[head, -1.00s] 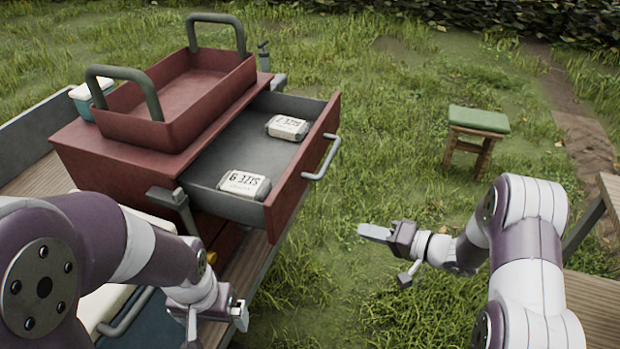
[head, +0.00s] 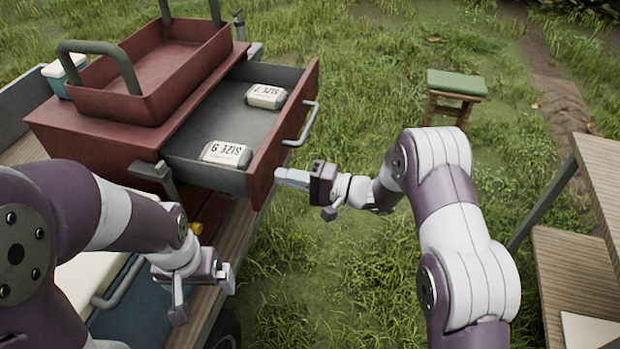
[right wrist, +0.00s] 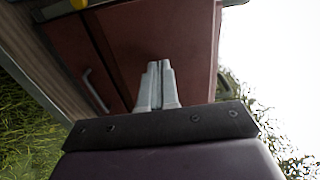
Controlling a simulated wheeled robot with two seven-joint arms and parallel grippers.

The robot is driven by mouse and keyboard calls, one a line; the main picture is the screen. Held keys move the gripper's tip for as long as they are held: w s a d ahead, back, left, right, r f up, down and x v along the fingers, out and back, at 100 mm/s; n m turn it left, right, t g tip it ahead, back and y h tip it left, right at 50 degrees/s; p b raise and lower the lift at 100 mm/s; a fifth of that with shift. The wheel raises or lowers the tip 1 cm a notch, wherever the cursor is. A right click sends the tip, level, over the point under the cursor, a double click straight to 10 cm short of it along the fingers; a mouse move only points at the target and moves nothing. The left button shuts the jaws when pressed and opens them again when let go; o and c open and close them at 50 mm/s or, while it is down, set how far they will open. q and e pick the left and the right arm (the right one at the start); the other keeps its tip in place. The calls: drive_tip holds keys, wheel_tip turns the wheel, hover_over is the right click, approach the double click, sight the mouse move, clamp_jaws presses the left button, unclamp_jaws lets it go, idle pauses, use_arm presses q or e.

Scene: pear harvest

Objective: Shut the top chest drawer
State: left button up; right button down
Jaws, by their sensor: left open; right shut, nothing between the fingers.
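The red chest (head: 100,138) stands on a cart at the left of the head view, with its top drawer (head: 292,130) pulled out to the right. Two pale packs, a SIZE 9 pack (head: 226,153) and a SIZE 7 pack (head: 266,96), lie in the drawer. A grey bar handle (head: 304,126) is on the drawer front. My right gripper (head: 280,177) is shut and empty, its tips close to the near end of the drawer front; contact is unclear. It also shows in the right wrist view (right wrist: 153,68), before a red panel. My left gripper (head: 204,296) is open and empty, below the chest near the cart's edge.
A red tray with grey handles (head: 150,105) sits on the chest. A stool with a green top (head: 457,83) stands on the grass. A wooden table (head: 575,265) is at the right. Grass lies open between cart and table.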

use_arm(q)
drive_tip(key=shift+r, duration=0.1)
use_arm(e)
drive_tip(key=shift+w+a, duration=0.2)
drive_tip(key=shift+a, duration=0.45)
drive_tip(key=shift+a, duration=0.1)
drive_tip(key=shift+w+a, duration=0.1)
drive_tip(key=shift+a, duration=0.1)
approach(198, 158)
drive_tip(key=shift+s+a+r+b, duration=0.1)
drive_tip(key=shift+a+r+b, duration=0.1)
drive_tip(key=shift+a, duration=0.2)
drive_tip(key=shift+s+a+r+b, duration=0.1)
drive_tip(key=shift+a+r+b, duration=0.1)
drive_tip(key=shift+a, duration=0.2)
drive_tip(key=b+x, duration=0.1)
drive_tip(key=x, duration=0.7)
drive_tip(key=shift+w+a, duration=0.25)
drive_tip(key=shift+a, duration=0.2)
use_arm(q)
drive_tip(key=shift+w+a+f, duration=0.3)
drive_tip(key=shift+w+f, duration=0.2)
drive_tip(key=shift+w+a+f, duration=0.25)
drive_tip(key=shift+w+f, duration=0.2)
use_arm(e)
drive_tip(key=shift+r, duration=0.3)
use_arm(q)
drive_tip(key=shift+d+r, duration=0.1)
drive_tip(key=shift+r, duration=0.05)
